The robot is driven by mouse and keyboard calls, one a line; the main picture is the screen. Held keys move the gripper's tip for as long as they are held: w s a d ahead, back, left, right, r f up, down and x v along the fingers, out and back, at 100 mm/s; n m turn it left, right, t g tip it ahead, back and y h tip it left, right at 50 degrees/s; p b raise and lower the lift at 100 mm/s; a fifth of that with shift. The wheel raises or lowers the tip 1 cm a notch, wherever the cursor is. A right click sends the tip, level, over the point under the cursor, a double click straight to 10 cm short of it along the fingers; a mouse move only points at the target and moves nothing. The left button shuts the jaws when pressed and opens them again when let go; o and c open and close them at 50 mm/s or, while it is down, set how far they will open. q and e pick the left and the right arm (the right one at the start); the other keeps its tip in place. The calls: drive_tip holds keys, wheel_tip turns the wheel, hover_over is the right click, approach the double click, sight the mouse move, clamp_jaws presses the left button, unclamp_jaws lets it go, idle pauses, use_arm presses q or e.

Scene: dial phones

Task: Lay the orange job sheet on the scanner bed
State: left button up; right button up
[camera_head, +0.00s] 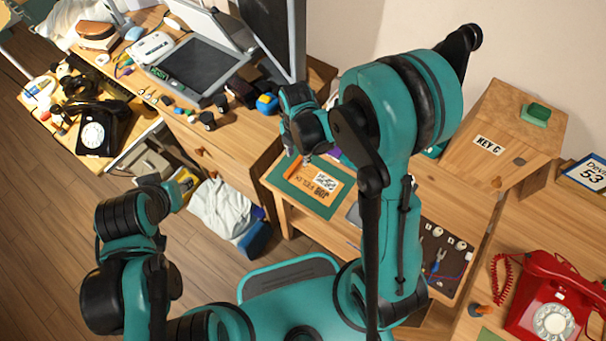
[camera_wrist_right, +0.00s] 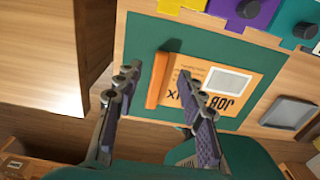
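The orange job sheet (camera_head: 322,185), printed and with a pale label, lies flat on a green mat (camera_head: 298,198) on the low wooden table. In the right wrist view the sheet (camera_wrist_right: 218,108) has a raised orange bar (camera_wrist_right: 158,80) along one edge. My right gripper (camera_wrist_right: 162,95) is open above the mat, its fingers on either side of the bar, with nothing held. The right arm partly hides it in the head view. The scanner bed (camera_head: 196,63), a dark flat panel, is on the desk with its lid (camera_head: 214,30) raised. My left gripper (camera_head: 160,188) is low at the left; its fingers are unclear.
A black dial phone (camera_head: 93,132) is at the left and a red dial phone (camera_head: 550,305) at the lower right. A wooden box marked KEY C (camera_head: 490,146) stands at the right. Small items lie along the desk's front edge near the scanner.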

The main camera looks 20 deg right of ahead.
wheel_tip(320, 180, down, 2)
drive_tip(key=shift+f+b, duration=0.15)
drive_tip(key=shift+b, duration=0.15)
clamp_jaws()
